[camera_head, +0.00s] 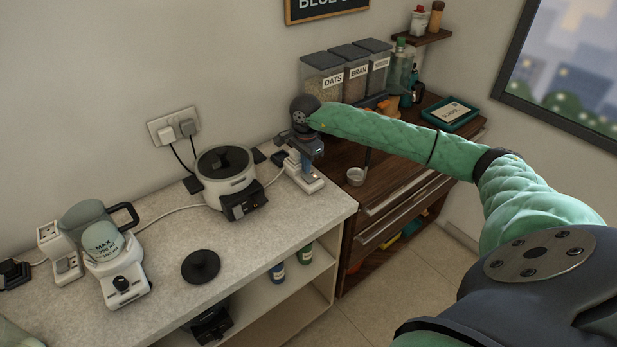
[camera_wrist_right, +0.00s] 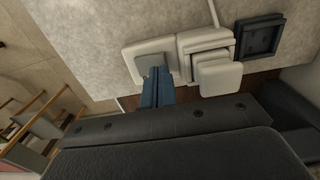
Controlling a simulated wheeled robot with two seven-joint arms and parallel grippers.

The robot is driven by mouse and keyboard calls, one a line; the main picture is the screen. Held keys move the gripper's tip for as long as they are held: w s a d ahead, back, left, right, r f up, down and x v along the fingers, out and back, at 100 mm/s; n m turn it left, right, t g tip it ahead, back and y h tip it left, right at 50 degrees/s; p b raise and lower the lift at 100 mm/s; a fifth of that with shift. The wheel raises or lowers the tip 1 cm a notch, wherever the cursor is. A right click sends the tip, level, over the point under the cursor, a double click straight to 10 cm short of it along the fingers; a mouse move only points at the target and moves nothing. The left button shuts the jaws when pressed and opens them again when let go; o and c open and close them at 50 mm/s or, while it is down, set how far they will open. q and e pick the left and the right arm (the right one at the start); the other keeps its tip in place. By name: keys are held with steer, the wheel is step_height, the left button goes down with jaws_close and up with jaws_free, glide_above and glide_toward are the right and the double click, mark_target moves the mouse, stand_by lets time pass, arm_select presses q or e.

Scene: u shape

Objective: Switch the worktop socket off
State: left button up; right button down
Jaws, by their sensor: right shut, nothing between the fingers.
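A white socket unit (camera_head: 307,180) lies on the right end of the pale worktop (camera_head: 170,250). In the right wrist view its flat white square part (camera_wrist_right: 136,55) sits beside a raised white block with a plug (camera_wrist_right: 218,76). My right gripper (camera_head: 312,165) points down at this unit from above. In the wrist view its shut, empty fingertips (camera_wrist_right: 154,73) overlap the flat square part, hiding some of it. I cannot tell whether they touch it or how the switch is set. My left gripper is not in view.
A white cooker (camera_head: 226,172) with a dark lid stands left of the unit. A blender (camera_head: 108,265) and another white socket (camera_head: 65,262) are further left. A wall socket (camera_head: 174,126) holds two plugs. Cereal containers (camera_head: 347,75) stand behind my right arm. A black disc (camera_head: 201,266) lies near the front edge.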

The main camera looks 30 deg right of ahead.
steer(key=shift+f+b, duration=0.65)
steer(key=shift+f, duration=0.1)
stand_by(0.4)
steer(key=shift+r+p, duration=0.5)
steer(key=shift+r, duration=3)
